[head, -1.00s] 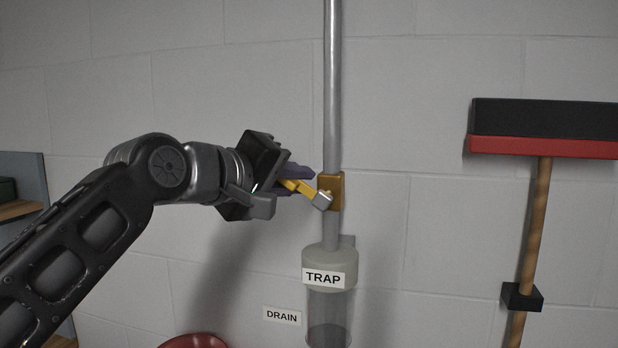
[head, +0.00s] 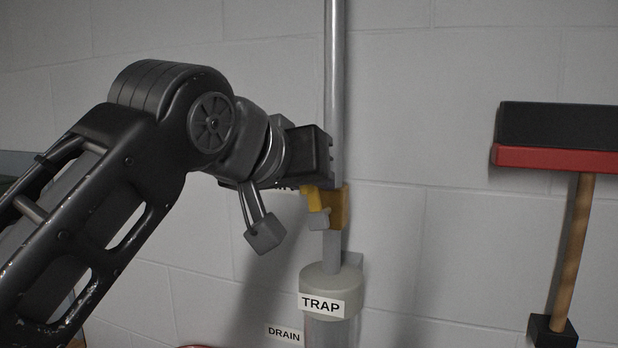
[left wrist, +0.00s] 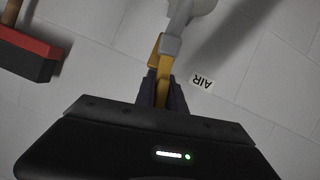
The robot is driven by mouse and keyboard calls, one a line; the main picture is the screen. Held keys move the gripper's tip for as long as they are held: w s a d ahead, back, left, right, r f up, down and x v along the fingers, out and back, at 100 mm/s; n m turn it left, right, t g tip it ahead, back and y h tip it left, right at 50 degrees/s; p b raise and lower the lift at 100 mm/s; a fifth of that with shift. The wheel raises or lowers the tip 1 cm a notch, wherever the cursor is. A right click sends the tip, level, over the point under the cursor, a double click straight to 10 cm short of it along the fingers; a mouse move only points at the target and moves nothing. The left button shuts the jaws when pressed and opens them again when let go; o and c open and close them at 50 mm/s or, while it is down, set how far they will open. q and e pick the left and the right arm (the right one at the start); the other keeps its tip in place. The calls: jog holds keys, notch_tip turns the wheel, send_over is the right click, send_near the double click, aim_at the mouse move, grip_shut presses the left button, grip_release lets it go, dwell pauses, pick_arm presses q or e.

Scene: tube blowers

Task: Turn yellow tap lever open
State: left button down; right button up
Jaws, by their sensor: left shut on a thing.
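The yellow tap lever (head: 317,201) sits on a brass-coloured valve block (head: 338,208) on the grey vertical pipe (head: 333,90). Its grey pivot end (head: 320,219) shows at the lower front of the block. My left gripper (head: 318,187) is at the lever, close against the pipe, with its fingers mostly hidden in the head view. In the left wrist view the fingers of my left gripper (left wrist: 162,90) are shut on the yellow lever (left wrist: 164,91), one on each side. The lever's far end is hidden by the gripper body. My right gripper is not in view.
Below the valve is a clear trap vessel (head: 328,280) labelled TRAP, with a DRAIN label (head: 284,334) on the wall. A broom (head: 555,140) hangs head-up at the right. An AIR label (left wrist: 203,81) shows in the left wrist view. The wall between pipe and broom is clear.

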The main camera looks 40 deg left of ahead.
pick_arm(q)
jog(key=shift+d, duration=0.1)
dwell(0.4)
jog(key=c, duration=1.5)
grip_release()
jog(key=v, duration=0.7)
jog(key=shift+s+d+r+b, duration=0.1)
jog(key=shift+s+r+b, duration=0.1)
jog(key=shift+s+b, duration=0.15)
